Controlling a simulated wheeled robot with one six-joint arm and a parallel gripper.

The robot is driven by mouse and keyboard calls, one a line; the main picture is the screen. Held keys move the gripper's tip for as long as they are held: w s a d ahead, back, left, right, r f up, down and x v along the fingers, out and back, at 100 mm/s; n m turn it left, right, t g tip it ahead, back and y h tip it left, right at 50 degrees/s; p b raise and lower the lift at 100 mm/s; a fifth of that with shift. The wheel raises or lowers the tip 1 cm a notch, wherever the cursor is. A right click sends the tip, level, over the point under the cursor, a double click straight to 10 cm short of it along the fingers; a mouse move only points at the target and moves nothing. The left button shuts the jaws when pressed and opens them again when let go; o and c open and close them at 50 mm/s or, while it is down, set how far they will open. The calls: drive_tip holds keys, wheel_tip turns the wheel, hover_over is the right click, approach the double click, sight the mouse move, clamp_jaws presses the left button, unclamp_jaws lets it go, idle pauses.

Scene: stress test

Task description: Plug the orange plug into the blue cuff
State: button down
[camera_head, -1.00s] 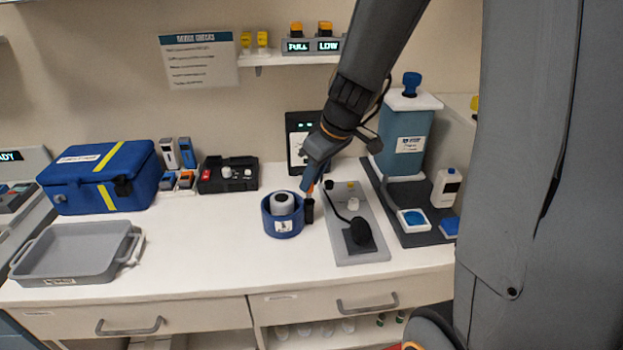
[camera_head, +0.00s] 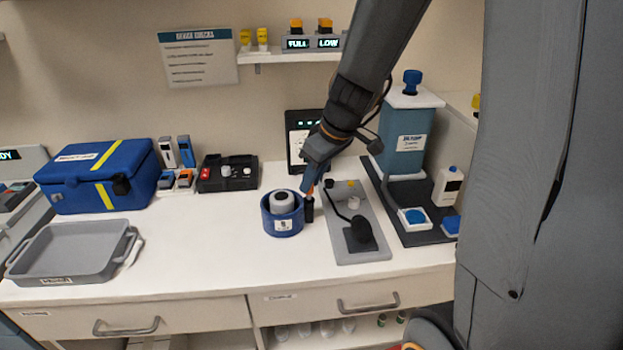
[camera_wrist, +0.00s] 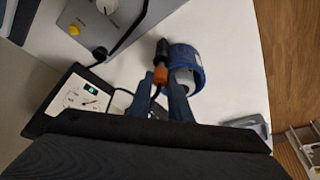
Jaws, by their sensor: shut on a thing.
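The orange plug (camera_head: 311,188) is between the fingertips of my gripper (camera_head: 313,176), which points down at the right side of the blue cuff (camera_head: 284,226). In the wrist view the plug (camera_wrist: 160,75) sits between the two fingers of my gripper (camera_wrist: 161,84). A short dark cylinder (camera_head: 309,210) stands directly below the plug and beside the cuff's wall; it also shows in the wrist view (camera_wrist: 161,49). I cannot tell whether it belongs to the plug or the cuff, or how deep any contact is. The cuff (camera_wrist: 187,52) surrounds a pale cylinder (camera_head: 282,202).
A grey board (camera_head: 375,256) with a black bulb (camera_head: 359,236) and cable lies close on the right. A grey tray (camera_head: 70,252) and blue case (camera_head: 98,180) are at left. The counter left of the cuff is clear.

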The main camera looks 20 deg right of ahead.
drive_tip(key=shift+f+b, duration=1.05)
idle(0.4)
drive_tip(key=c, duration=1.6)
unclamp_jaws()
drive_tip(key=shift+o, duration=0.2)
drive_tip(key=shift+r, duration=0.1)
drive_tip(key=v, duration=0.7)
drive_tip(key=shift+s+r, duration=0.2)
drive_tip(key=shift+r, duration=0.1)
drive_tip(key=shift+d, duration=0.1)
